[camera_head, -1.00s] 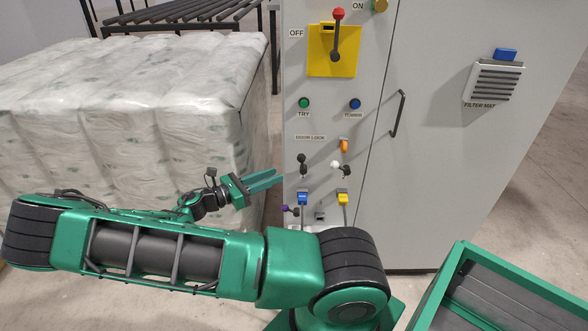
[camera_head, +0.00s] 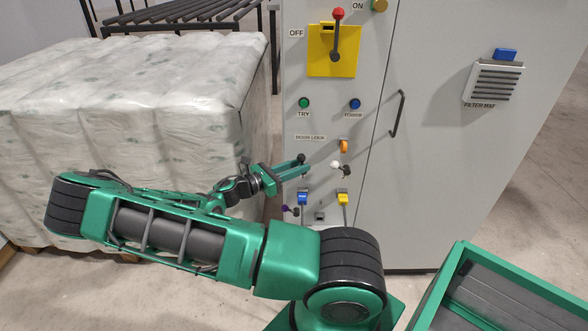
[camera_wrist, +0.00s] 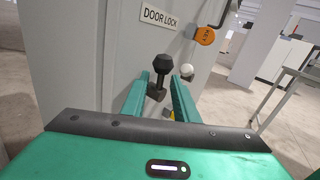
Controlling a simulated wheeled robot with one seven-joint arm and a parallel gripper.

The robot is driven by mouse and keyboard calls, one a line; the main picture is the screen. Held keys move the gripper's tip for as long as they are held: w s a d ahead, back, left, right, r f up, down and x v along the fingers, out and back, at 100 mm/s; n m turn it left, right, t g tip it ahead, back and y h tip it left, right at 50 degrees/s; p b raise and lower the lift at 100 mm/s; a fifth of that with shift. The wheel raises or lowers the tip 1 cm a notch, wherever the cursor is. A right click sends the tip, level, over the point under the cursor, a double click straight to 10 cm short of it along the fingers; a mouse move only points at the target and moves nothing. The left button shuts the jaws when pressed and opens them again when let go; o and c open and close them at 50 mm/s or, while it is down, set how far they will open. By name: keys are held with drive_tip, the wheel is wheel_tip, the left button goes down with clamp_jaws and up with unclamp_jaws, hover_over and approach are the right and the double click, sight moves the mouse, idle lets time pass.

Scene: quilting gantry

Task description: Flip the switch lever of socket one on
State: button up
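A black-knobbed switch lever (camera_wrist: 163,66) stands on the grey cabinet below the DOOR LOCK label, its knob upward. It also shows in the head view (camera_head: 301,158). A white-knobbed lever (camera_head: 336,164) is to its right. A blue socket plug (camera_head: 302,198) and a yellow one (camera_head: 343,198) sit below the levers. No socket number is readable, so I cannot tell which lever is socket one's. My gripper (camera_head: 303,168) is open and empty at the black-knobbed lever. In the wrist view its fingers (camera_wrist: 160,82) stand on either side of that lever; contact cannot be told.
An orange key tag (camera_wrist: 205,36) hangs right of the DOOR LOCK label. A purple knob (camera_head: 285,209) is at the lower left. A door handle (camera_head: 397,114) stands out on the right. Wrapped white bales (camera_head: 130,110) fill the left, and a green bin (camera_head: 447,290) is at the lower right.

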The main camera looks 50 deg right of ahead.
clamp_jaws()
drive_tip(key=shift+s+d+r+m+y, duration=0.15)
drive_tip(key=shift+m+y, duration=0.35)
drive_tip(key=shift+y, duration=0.3)
unclamp_jaws()
